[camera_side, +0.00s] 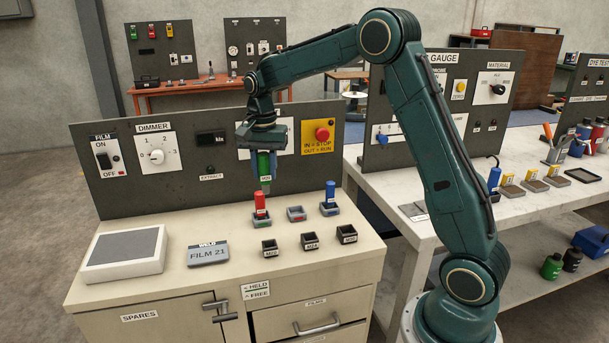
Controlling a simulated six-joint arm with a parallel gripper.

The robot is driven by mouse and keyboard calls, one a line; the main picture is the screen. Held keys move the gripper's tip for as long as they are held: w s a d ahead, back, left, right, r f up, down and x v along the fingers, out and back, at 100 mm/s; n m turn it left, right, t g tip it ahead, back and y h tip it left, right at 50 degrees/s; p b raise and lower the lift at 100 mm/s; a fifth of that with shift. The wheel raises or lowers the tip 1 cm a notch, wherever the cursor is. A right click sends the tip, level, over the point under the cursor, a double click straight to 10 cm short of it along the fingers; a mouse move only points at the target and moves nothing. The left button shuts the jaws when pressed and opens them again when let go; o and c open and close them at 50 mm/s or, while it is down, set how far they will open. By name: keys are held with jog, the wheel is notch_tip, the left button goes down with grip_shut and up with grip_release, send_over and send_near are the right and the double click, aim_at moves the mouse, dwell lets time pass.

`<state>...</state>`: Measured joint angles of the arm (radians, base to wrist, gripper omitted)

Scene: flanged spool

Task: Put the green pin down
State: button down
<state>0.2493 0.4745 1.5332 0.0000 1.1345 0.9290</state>
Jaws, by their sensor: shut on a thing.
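The green pin (264,166) is upright in my gripper (259,172), which points down and is shut on it. It is held in the air above and behind the red pin (260,203), clear of the bench top. The red pin stands in a small grey holder at the left of a row. The blue pin (330,192) stands in a holder at the right. Between them is a grey holder (296,213) with no pin standing in it. The fingers partly hide the green pin.
Several small black open boxes (310,241) stand in front of the holders. A grey-topped pad (124,250) and a FILM 21 plate (208,253) lie to the left on the cabinet top. An upright dark control panel (185,186) stands behind.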

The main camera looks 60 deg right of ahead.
aim_at(266, 192)
notch_tip(266, 192, down, 18)
jog(key=shift+f, duration=0.25)
dwell(0.7)
jog(key=shift+f, duration=0.3)
jog(key=c, duration=1.1)
grip_release()
jog(key=shift+c, duration=0.2)
jog(key=shift+r, duration=0.1)
notch_tip(266, 192, up, 12)
jog(key=shift+r, duration=0.25)
